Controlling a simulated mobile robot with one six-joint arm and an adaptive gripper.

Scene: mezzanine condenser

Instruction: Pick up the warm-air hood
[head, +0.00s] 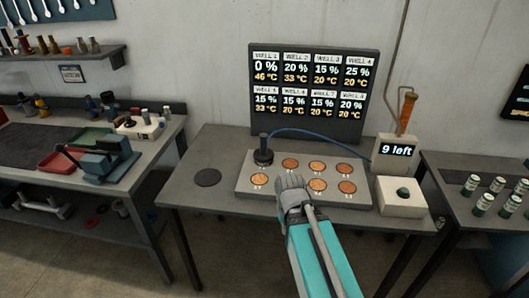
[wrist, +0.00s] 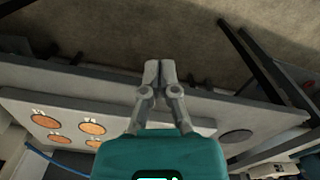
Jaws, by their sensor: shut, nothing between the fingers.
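The warm-air hood (head: 263,153) is a small dark cylinder with a knob-like top. It stands upright at the back left corner of the grey well plate (head: 245,188), over the spot of well 1. A blue hose (head: 318,133) runs from it to the right. My gripper (head: 290,183) is shut and empty, in front of and to the right of the hood, over the plate's front row. It hides one well there. In the wrist view my gripper (wrist: 160,70) shows its fingertips together near the table's front edge. The hood is not visible in that view.
A display board (head: 318,95) stands behind the plate; well 1 reads 0% and 46 °C. A dark round pad (head: 207,178) lies bare to the left. Several copper discs fill the wells.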

